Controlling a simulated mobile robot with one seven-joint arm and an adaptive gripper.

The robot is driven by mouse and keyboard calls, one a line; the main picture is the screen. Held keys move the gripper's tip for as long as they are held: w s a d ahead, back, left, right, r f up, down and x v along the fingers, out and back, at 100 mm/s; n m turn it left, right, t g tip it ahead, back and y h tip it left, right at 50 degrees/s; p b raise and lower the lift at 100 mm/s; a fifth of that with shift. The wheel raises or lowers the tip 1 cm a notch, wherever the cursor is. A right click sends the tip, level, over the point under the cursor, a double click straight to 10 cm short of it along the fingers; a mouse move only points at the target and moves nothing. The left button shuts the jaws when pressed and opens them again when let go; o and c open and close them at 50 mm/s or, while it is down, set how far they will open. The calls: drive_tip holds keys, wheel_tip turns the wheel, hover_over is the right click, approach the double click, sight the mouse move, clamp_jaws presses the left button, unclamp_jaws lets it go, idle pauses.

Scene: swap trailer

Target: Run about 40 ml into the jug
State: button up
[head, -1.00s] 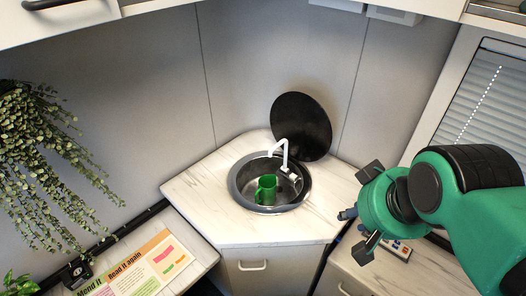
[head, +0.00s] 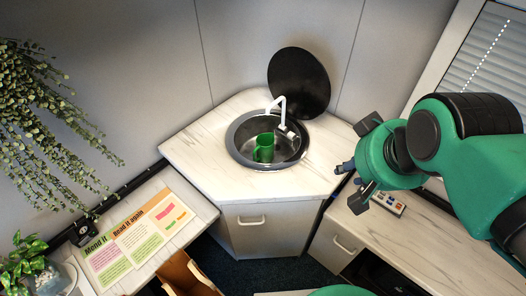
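A green jug (head: 264,148) with a handle on its right side stands upright in the round steel sink (head: 238,154) in the corner counter. The inside of the jug is too small to read. A white tap (head: 281,108) rises at the sink's back right, its spout above the basin near the jug; I see no water running. My gripper (head: 350,165) is right of the sink, over the counter's right edge, pointing left. Its fingers are spread apart with nothing between them. It is well apart from the jug and the tap.
A round black lid (head: 299,82) stands open behind the sink. The pale counter (head: 200,150) is clear around it. A poster (head: 135,243) lies on the left worktop, a plant (head: 50,105) hangs left. A small multicoloured item (head: 388,203) lies below my gripper.

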idle(0.3)
clamp_jaws()
idle(1.1)
